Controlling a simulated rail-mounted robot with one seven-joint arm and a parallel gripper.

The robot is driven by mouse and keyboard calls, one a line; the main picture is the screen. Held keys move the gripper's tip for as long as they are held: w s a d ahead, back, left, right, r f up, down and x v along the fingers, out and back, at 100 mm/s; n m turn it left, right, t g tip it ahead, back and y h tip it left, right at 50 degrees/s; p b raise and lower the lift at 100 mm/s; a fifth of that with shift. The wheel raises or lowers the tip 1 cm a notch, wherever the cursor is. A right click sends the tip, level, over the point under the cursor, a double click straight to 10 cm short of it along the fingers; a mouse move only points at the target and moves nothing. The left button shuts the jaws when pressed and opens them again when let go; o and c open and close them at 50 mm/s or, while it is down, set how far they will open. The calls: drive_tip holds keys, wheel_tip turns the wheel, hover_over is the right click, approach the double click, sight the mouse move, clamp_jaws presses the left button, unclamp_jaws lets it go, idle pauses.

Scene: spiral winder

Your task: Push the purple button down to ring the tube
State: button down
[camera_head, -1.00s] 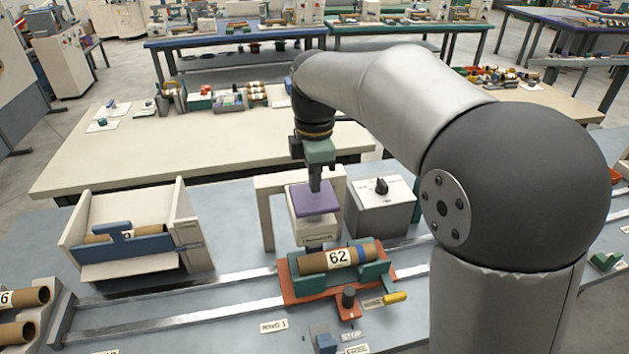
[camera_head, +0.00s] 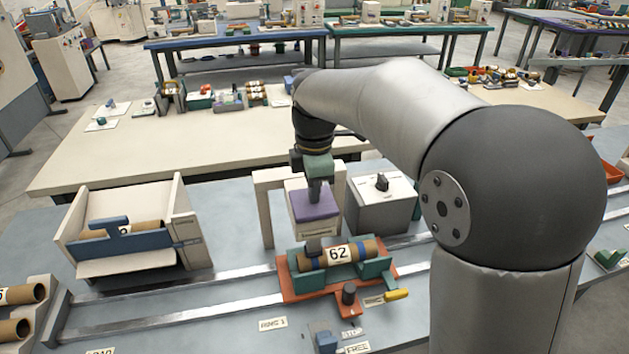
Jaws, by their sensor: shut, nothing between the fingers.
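The purple button (camera_head: 315,208) is the top plate of a white press head under a beige arch (camera_head: 259,205). My gripper (camera_head: 315,194) is shut and empty, pointing down, with its tips on the button as far as I can tell. Below the head, a brown tube labelled 62 (camera_head: 370,248) lies in the green cradle (camera_head: 378,268) of an orange carriage (camera_head: 300,286). A dark block (camera_head: 313,245) sits against the tube's left part. Blue bands show on the tube near both sides of its label.
A grey box with a black knob (camera_head: 381,207) stands right of the arch. A beige bin with a blue front (camera_head: 131,249) is at left. Metal rails (camera_head: 170,311) run under the carriage. A yellow-handled lever (camera_head: 396,295) and labels are in front.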

drive_tip(key=shift+s+f, duration=0.2)
drive_tip(key=shift+f, duration=0.6)
wheel_tip(320, 180, up, 6)
drive_tip(key=p, duration=0.4)
drive_tip(key=shift+w+r+p, duration=0.15)
drive_tip(key=shift+r+p, duration=0.05)
drive_tip(key=shift+p, duration=0.1)
wheel_tip(320, 180, up, 9)
drive_tip(key=b, duration=0.1)
drive_tip(key=shift+b, duration=0.35)
drive_tip(key=shift+r, duration=0.1)
drive_tip(key=s+d+f+m, duration=0.9)
drive_tip(key=s+m, duration=0.1)
drive_tip(key=s, duration=0.1)
drive_tip(key=s+d+f+m, duration=0.9)
drive_tip(key=s+f+m, duration=0.1)
drive_tip(key=s+m, duration=0.1)
drive_tip(key=shift+s+f, duration=0.2)
drive_tip(key=shift+s, duration=0.2)
drive_tip(key=shift+d, duration=0.1)
